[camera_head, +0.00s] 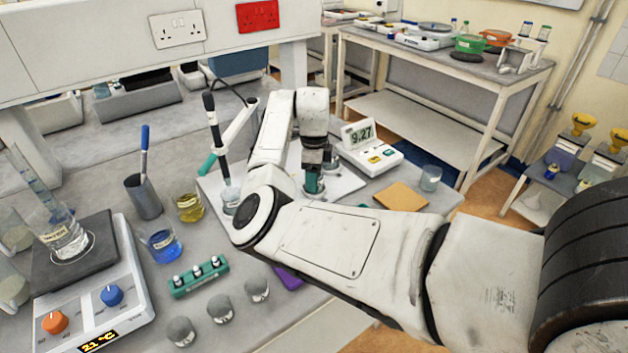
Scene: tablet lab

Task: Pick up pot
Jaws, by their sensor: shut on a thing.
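My gripper (316,170) points down over the white board in the middle of the bench, below my arm's wrist. It is shut on a small teal thing, which looks like the pot (313,184). Only a small part of this pot shows between and below the dark fingers. I cannot tell whether it touches the board. My arm crosses the front of the view and hides part of the bench.
A meter reading 9.27 (371,147) stands right of my gripper. An electrode stand (230,140) with a beaker is at left. Beakers of yellow (189,207) and blue liquid (162,244), a teal vial rack (199,277) and a hotplate (95,300) stand nearer.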

